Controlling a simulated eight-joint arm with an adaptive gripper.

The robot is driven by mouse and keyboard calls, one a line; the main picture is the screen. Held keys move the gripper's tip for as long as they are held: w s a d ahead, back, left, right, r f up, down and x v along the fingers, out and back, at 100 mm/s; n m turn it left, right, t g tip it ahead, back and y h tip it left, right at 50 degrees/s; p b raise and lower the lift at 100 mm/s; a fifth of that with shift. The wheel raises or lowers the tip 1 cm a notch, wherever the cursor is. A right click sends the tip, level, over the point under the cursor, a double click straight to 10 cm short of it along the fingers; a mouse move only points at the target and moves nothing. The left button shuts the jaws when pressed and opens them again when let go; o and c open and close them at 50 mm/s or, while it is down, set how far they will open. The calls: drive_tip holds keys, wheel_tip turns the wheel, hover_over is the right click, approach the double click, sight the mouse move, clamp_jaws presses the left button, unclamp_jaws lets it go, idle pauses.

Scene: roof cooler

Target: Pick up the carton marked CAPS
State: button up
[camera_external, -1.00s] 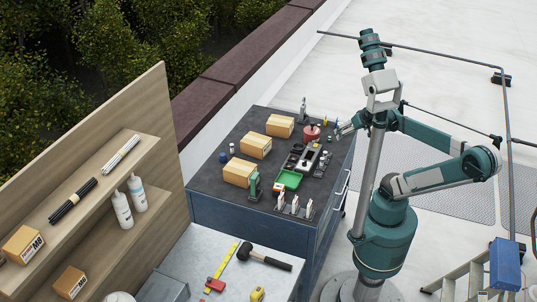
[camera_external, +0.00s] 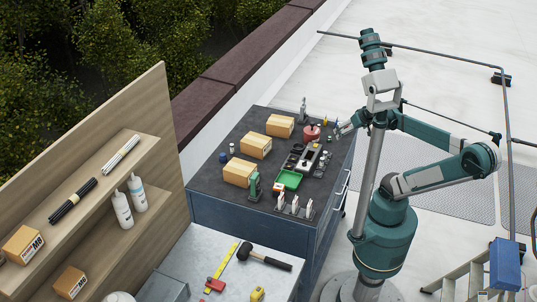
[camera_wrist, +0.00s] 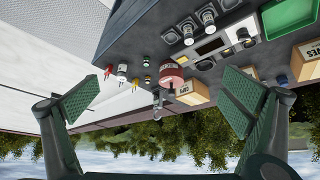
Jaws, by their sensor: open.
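The carton marked CAPS (camera_wrist: 195,93) is a tan box in the wrist view, just beyond and right of a red tin; its small lettering is just legible. In the external view it appears to be the farthest of three cartons (camera_external: 280,125) on the dark workbench (camera_external: 215,188). My gripper (camera_wrist: 160,97) is open, its two green-padded fingers wide apart with nothing between them. In the external view my gripper (camera_external: 344,130) is at the right edge of the bench, apart from the carton, with the red tin between them.
The red tin (camera_external: 312,132) stands beside the carton. Two other cartons (camera_external: 256,145) (camera_external: 238,172), a green tray (camera_external: 288,179) and a metal stand (camera_external: 303,109) are on the bench. A shelf (camera_external: 90,205) is at left.

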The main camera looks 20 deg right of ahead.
drive_tip(key=w+a+r+n+g+p, duration=0.1)
drive_tip(key=w+r+n, duration=0.1)
drive_tip(key=w+n, duration=0.3)
drive_tip(key=w+a+r+n, duration=0.2)
drive_tip(key=w, duration=0.6)
drive_tip(key=n+g+h+p, duration=0.2)
drive_tip(key=n+p, duration=0.1)
drive_tip(key=n, duration=1.1)
hover_over(279, 122)
drive_tip(key=s+d, duration=0.7)
drive_tip(key=s, duration=0.2)
wheel_tip(279, 122, down, 9)
drive_tip(key=w+a+f+n, duration=0.2)
drive_tip(key=f, duration=0.1)
drive_tip(key=w+a+f+n, duration=0.2)
drive_tip(key=w+f, duration=0.1)
drive_tip(key=w+a+f+n+p, duration=0.1)
drive_tip(key=w+a+f, duration=0.1)
drive_tip(key=a+f, duration=0.1)
drive_tip(key=shift+w+f+n+g+h, duration=0.3)
drive_tip(key=shift+f+n+h, duration=0.1)
drive_tip(key=shift+f, duration=0.15)
drive_tip(key=shift+w+a+f+n, duration=0.2)
drive_tip(key=shift+a+f+n, duration=0.15)
drive_tip(key=shift+f, duration=0.2)
drive_tip(key=shift+f, duration=0.1)
drive_tip(key=shift+x, duration=1.2)
drive_tip(key=shift+f, duration=0.1)
drive_tip(key=shift+x, duration=2.5)
